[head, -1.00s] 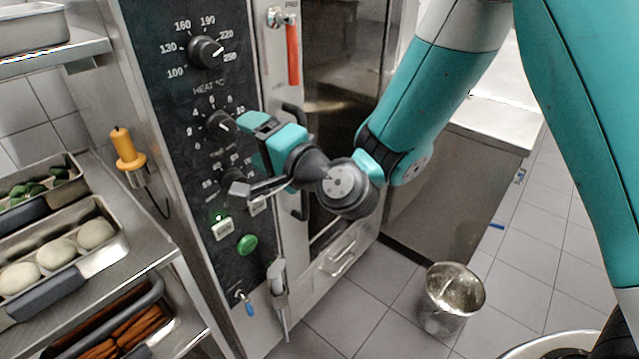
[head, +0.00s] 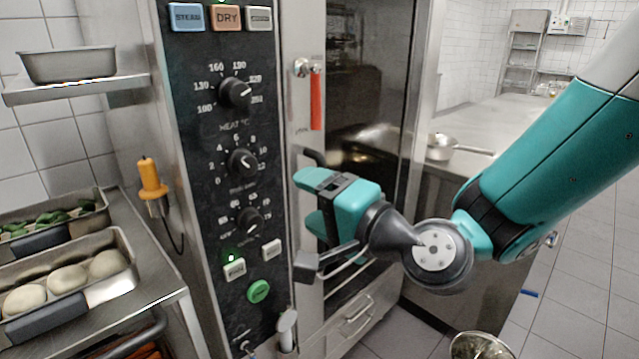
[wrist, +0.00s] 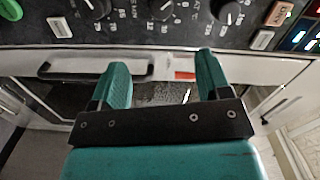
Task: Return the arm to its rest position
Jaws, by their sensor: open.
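My gripper (head: 306,200) is in front of the oven door, to the right of the black control panel (head: 208,128). Its teal fingers are apart and empty. In the wrist view my gripper (wrist: 160,75) shows both fingers spread, with nothing between them, and the panel's knobs beyond the tips. My arm reaches in from the right side of the head view, bent at the wrist.
The oven's black door handle (wrist: 95,68) is just beyond the fingers. A red lever (head: 316,98) is above my gripper. A shelf with a dough tray (head: 128,262) stands at left. A metal bucket (head: 480,346) is on the floor. Tiled floor at right is open.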

